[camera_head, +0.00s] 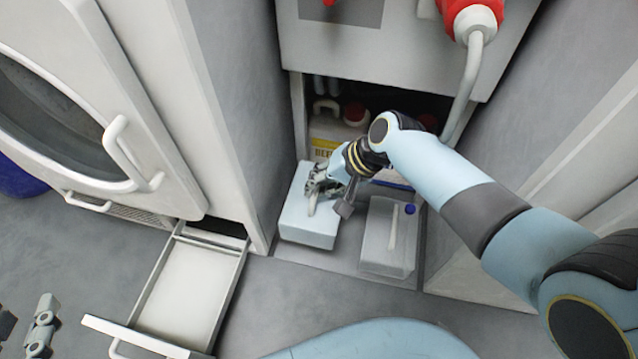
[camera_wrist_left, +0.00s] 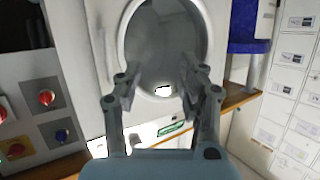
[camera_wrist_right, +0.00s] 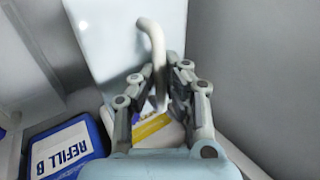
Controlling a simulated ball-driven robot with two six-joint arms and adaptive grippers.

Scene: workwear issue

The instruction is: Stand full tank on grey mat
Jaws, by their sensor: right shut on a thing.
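My right gripper (camera_head: 322,188) is shut on the handle of a pale blue-white tank (camera_head: 306,222) in the low bay. In the right wrist view the curved handle (camera_wrist_right: 154,45) passes between the fingers, with the pale tank body (camera_wrist_right: 112,35) behind. A translucent grey tank with a blue cap (camera_head: 378,250) is to its right. I cannot tell whether the grey surface (camera_head: 345,262) under them is the grey mat. My left gripper (camera_head: 40,328) is open and empty at the lower left; its spread fingers show in the left wrist view (camera_wrist_left: 158,85).
A can with a red cap and yellow label (camera_head: 325,132) stands behind the held tank. The right wrist view shows a blue item marked REFILL B (camera_wrist_right: 68,150). Bay walls are close on both sides.

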